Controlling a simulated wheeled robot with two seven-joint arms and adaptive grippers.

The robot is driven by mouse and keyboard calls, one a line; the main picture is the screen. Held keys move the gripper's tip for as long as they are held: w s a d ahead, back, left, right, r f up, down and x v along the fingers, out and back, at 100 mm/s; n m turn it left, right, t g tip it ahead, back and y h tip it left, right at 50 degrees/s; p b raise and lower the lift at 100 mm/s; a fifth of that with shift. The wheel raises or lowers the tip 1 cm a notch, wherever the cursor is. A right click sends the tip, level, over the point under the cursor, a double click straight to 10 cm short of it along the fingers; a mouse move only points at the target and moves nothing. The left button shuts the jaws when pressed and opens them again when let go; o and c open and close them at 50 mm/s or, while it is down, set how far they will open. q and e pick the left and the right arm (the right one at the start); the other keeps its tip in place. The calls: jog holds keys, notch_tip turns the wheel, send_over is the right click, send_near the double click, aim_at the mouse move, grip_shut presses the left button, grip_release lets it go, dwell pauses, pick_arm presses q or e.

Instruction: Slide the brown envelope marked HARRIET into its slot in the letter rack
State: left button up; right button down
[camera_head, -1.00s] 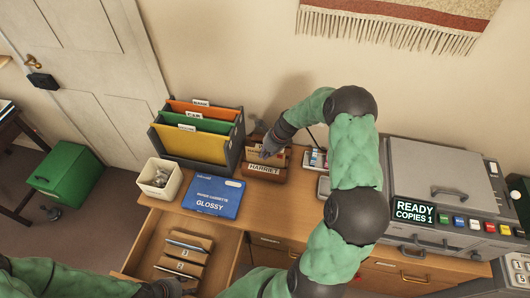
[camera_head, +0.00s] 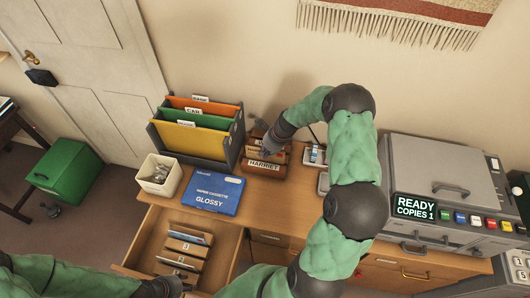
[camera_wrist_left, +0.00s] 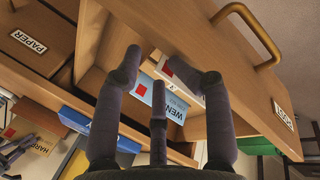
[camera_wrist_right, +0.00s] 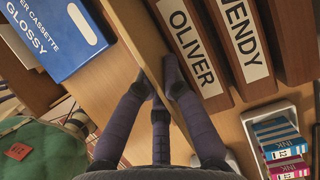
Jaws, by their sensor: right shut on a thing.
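The letter rack (camera_head: 279,170) is brown wood and stands on the desk, with HARRIET on its front label (camera_head: 265,165). OLIVER (camera_wrist_right: 190,35) and WENDY (camera_wrist_right: 243,35) slots show in the right wrist view. My right gripper (camera_head: 268,152) is at the rack, shut on the brown envelope, which appears nearly edge-on in front of OLIVER (camera_wrist_right: 150,40). In the left wrist view, part of its name, HARR, shows on the envelope (camera_wrist_left: 42,145). How deep it sits is hidden. My left gripper (camera_head: 172,288) is at the open drawer (camera_head: 227,262), its fingers (camera_wrist_left: 165,70) apart.
Left of the rack are a blue GLOSSY cassette box (camera_head: 213,194), hanging files (camera_head: 190,140) and a white bin (camera_head: 155,175). Ink cartridges (camera_wrist_right: 280,140) and a copier (camera_head: 440,190) lie to the right.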

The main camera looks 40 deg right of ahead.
jog(key=shift+f+b, duration=0.35)
jog(key=shift+f, duration=0.4)
dwell(0.5)
jog(key=c, duration=1.3)
grip_release()
jog(key=shift+r, duration=0.15)
